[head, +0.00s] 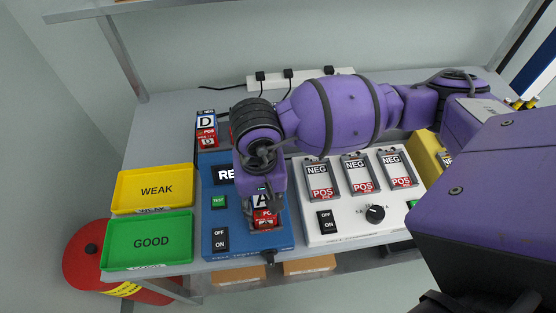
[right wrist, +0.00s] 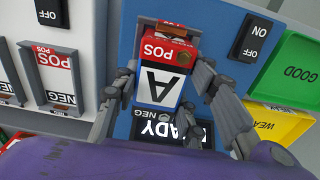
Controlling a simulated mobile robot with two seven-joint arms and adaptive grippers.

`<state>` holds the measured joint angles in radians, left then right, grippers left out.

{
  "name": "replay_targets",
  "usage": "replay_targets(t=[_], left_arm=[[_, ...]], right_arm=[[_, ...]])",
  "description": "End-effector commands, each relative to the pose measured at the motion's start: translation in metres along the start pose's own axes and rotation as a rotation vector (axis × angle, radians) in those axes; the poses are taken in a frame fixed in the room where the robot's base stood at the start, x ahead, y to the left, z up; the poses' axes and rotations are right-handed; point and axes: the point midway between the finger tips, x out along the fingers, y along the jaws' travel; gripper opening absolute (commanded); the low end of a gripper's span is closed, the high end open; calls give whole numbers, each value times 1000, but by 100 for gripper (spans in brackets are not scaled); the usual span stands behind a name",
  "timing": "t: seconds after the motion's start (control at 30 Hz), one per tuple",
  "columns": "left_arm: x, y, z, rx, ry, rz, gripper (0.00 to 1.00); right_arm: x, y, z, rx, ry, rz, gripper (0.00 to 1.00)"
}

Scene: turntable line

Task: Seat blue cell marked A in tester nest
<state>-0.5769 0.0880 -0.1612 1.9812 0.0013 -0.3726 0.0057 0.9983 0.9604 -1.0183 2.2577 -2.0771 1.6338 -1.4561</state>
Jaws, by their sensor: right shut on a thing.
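The cell marked A (head: 263,203) has a white label and a red POS end. It also shows in the right wrist view (right wrist: 158,86), between the fingers. My right gripper (head: 264,212) is shut on it, with one finger on each side, over the front right part of the blue tester (head: 232,240). The tester nest is largely hidden under the cell and gripper, and I cannot tell whether the cell touches its floor. The tester's display (right wrist: 170,130) is partly covered; the letters "ADY" show in the right wrist view. My left gripper is not in view.
A yellow WEAK tray (head: 123,203) and green GOOD tray (head: 110,260) lie at left, both empty. A white charger (head: 347,222) with several bays is close on the right. A power strip (head: 300,77) lies at the back.

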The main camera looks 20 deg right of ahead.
Motion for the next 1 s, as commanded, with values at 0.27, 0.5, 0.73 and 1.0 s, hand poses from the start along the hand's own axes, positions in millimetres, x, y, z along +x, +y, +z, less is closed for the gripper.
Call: replay_targets(t=[0.27,0.5,0.73,1.0], left_arm=[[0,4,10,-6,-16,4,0],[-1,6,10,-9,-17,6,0],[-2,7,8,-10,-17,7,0],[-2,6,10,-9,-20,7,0]], right_arm=[[1,-1,-1,-1,3,-1,57],[1,-1,-1,-1,3,-1,57],[-22,-2,-3,-1,8,-3,57],[-81,-2,-3,-2,8,-4,57]])
